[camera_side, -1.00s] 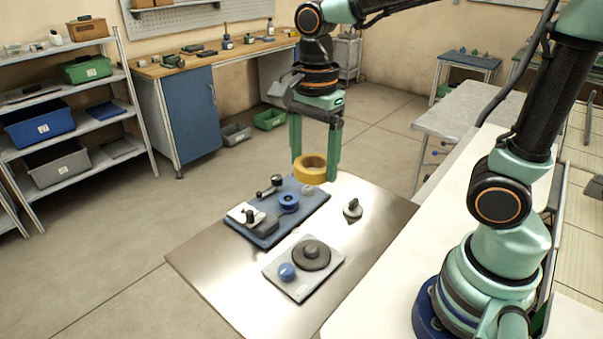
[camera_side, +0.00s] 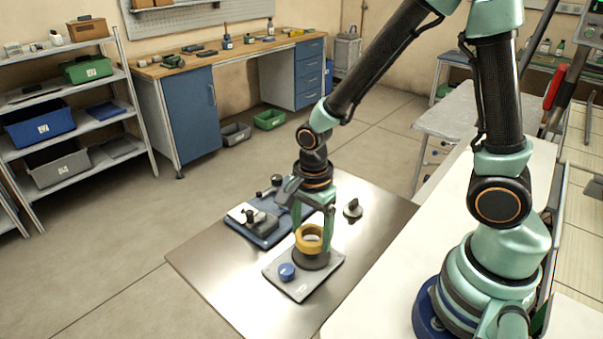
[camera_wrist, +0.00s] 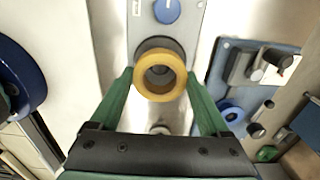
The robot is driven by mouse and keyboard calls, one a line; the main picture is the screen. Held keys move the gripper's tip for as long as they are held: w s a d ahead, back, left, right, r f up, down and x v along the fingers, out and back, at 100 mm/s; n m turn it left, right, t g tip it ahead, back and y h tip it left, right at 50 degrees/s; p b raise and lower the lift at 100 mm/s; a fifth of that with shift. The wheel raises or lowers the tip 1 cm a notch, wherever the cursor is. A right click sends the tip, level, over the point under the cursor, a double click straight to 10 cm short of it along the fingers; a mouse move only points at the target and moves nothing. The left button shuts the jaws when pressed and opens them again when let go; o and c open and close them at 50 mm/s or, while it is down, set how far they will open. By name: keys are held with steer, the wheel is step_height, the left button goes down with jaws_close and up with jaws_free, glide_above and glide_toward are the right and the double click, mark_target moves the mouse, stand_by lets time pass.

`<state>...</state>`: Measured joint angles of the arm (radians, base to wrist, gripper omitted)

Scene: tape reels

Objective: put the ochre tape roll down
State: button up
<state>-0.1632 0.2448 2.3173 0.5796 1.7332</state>
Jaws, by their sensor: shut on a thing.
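The ochre tape roll (camera_side: 309,245) is held between the fingers of my gripper (camera_side: 313,236), which is shut on it. The roll is roughly level, with its hole facing up. It sits directly above the dark round hub (camera_side: 311,262) on the grey plate (camera_side: 298,286); whether it touches the hub I cannot tell. In the wrist view the ochre roll (camera_wrist: 160,91) lies between my fingertips, with the dark hub (camera_wrist: 158,44) showing behind its edge. The blue knob (camera_side: 287,271) is at the left of the grey plate.
A blue base (camera_side: 266,237) with a white-and-grey device stands behind the grey plate; my gripper partly hides it. A blue reel (camera_wrist: 231,112) on it shows in the wrist view. A small grey knob (camera_side: 352,208) stands at right. The metal tabletop (camera_side: 210,262) is clear at left.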

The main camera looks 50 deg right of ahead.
steer(key=shift+f, duration=0.5)
steer(key=shift+f, duration=0.6)
steer(key=o, duration=1.2)
steer(key=d+r+n+t, duration=0.1)
steer(key=r+n+t, duration=0.1)
steer(key=r+n, duration=0.4)
steer(key=s+d+r+n+t, duration=0.1)
steer(key=d+r+n, duration=0.1)
steer(key=r+n, duration=0.4)
steer(key=s+d+r+n+t, duration=0.1)
steer(key=d+r+n+t, duration=0.1)
steer(key=r+n, duration=0.4)
step_height(320, 180, up, 4)
steer(key=shift+s+f+t, duration=0.1)
steer(key=shift+t, duration=0.2)
